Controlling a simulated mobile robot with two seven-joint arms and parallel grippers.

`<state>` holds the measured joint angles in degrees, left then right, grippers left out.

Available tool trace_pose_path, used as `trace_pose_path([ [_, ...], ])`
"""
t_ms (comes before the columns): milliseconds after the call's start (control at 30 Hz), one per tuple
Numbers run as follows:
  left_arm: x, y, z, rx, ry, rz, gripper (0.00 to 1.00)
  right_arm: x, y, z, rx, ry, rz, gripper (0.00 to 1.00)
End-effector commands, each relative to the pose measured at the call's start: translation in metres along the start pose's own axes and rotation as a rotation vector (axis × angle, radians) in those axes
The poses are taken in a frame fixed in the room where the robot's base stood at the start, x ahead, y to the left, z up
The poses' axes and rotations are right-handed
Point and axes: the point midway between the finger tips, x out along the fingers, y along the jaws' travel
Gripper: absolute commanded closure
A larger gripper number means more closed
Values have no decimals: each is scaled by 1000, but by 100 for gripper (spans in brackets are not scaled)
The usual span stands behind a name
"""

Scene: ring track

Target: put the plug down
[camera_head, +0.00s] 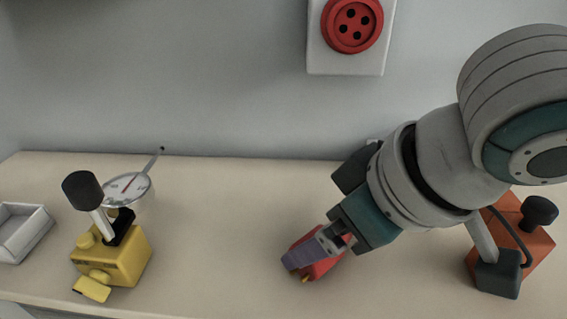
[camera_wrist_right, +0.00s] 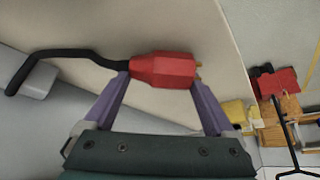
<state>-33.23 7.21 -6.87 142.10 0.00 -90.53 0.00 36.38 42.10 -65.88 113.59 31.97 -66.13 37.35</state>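The red plug (camera_wrist_right: 163,69) lies crosswise at my right fingertips, its brass prongs pointing right in the wrist view and its black cable (camera_wrist_right: 75,53) running left. In the head view, the plug (camera_head: 320,268) is low over the table, partly hidden by my right gripper (camera_head: 304,256). I cannot tell whether it touches the tabletop. My left gripper is in neither view.
A red round socket (camera_head: 352,24) is on the wall above the table (camera_head: 215,225). A yellow device (camera_head: 118,258) with a dial stands left, beside a white tray (camera_head: 24,235). An orange box (camera_head: 535,243) stands right. The tabletop between yellow device and plug is clear.

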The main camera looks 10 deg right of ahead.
Motion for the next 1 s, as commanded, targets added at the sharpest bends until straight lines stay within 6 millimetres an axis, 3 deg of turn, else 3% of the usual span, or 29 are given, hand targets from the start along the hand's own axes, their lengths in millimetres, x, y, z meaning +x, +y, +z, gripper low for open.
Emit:
trace_pose_path([
  [367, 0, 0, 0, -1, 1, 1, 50, -3, 0, -2, -1, 0, 1, 0],
  [467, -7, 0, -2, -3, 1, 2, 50, -17, 0, -3, 1, 0, 1, 0],
  [800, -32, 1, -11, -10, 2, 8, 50, -92, 0, -3, -1, 0, 0, 0],
  [1000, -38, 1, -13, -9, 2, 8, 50, -118, 0, -2, 1, 0, 0, 0],
])
